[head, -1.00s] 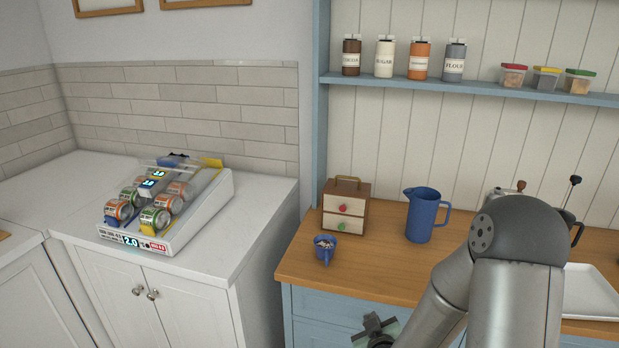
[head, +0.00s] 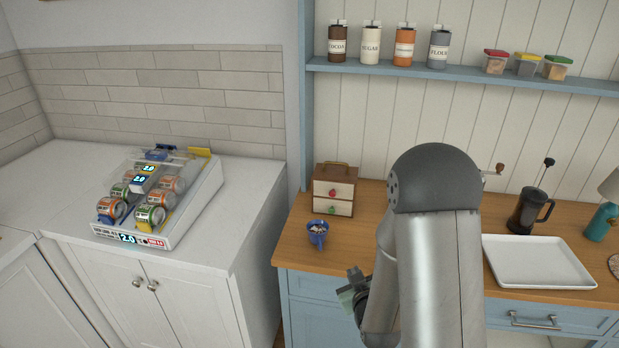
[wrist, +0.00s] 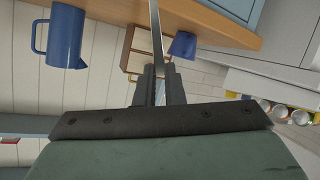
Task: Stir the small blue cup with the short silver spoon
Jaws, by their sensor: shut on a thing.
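The small blue cup (head: 317,228) stands upright near the left front of the wooden counter, with something pale in it. It also shows in the wrist view (wrist: 184,45), which is turned over. My gripper (head: 352,284) is below and right of the cup in the head view, near the counter's front edge. In the wrist view my gripper (wrist: 160,80) is shut on the short silver spoon (wrist: 157,38), whose thin shaft extends away from the fingers. The spoon's far end is out of frame, apart from the cup in view. I cannot make out the spoon in the head view.
A small drawer box (head: 334,190) stands behind the cup. The blue pitcher (wrist: 65,38) shows in the wrist view; my arm hides it in the head view. A white tray (head: 535,283) and dark press (head: 528,212) are at right. A can rack (head: 165,238) sits left.

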